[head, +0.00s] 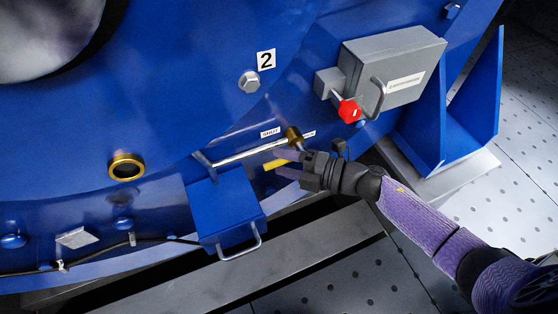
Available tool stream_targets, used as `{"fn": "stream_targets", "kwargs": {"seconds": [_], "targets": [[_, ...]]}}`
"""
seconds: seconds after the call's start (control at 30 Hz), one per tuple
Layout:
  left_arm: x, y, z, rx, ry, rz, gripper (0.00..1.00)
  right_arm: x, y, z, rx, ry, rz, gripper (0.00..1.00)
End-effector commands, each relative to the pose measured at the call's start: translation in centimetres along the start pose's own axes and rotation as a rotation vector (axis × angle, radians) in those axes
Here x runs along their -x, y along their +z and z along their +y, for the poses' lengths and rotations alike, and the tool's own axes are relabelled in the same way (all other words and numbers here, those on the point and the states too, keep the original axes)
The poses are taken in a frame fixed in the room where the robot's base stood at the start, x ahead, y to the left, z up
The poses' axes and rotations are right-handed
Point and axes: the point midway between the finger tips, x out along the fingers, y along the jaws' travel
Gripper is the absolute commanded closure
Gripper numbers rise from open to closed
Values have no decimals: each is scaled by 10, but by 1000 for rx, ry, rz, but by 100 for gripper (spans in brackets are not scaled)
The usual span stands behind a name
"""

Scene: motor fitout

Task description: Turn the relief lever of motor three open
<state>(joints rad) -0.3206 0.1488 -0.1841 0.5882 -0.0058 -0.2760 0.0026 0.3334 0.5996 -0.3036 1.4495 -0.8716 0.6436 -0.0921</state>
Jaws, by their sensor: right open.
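The blue motor housing (190,90) fills most of the head view, and a white plate on it reads "2" (266,60). A brass fitting (293,136) sits on its lower part between two small white labels. A short yellow lever (275,164) shows below the fitting. My right gripper (283,163) comes in from the right with its fingers apart, pointing left at the yellow lever. The lever's tip shows by the fingertips; its other end is hidden behind the gripper. I cannot tell whether the fingers touch it. My left gripper is out of view.
A grey box (393,67) with a red knob (349,110) and a handle is above my right gripper. A blue box (225,208) with a metal handle hangs at lower left of it. A brass-ringed port (126,167) is further left. Perforated floor (350,275) lies below.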

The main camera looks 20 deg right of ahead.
Motion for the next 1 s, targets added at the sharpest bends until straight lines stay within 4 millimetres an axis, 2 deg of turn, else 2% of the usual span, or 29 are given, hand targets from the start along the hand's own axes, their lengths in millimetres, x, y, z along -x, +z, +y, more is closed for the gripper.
{"fn": "stream_targets", "kwargs": {"seconds": [0.1, 0.37, 0.6, 0.63, 1.0], "targets": [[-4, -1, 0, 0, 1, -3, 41, -11, 0, -1, 0, 0, -1, 43], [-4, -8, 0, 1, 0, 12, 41, -12, 0, 1, -1, 0, -1, 45], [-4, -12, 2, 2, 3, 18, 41, -12, 0, 0, -1, 0, -1, 96], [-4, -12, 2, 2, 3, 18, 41, -12, 0, 0, -1, 0, -1, 100], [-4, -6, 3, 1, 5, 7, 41, -12, 0, 0, -1, 0, -1, 100]]}}
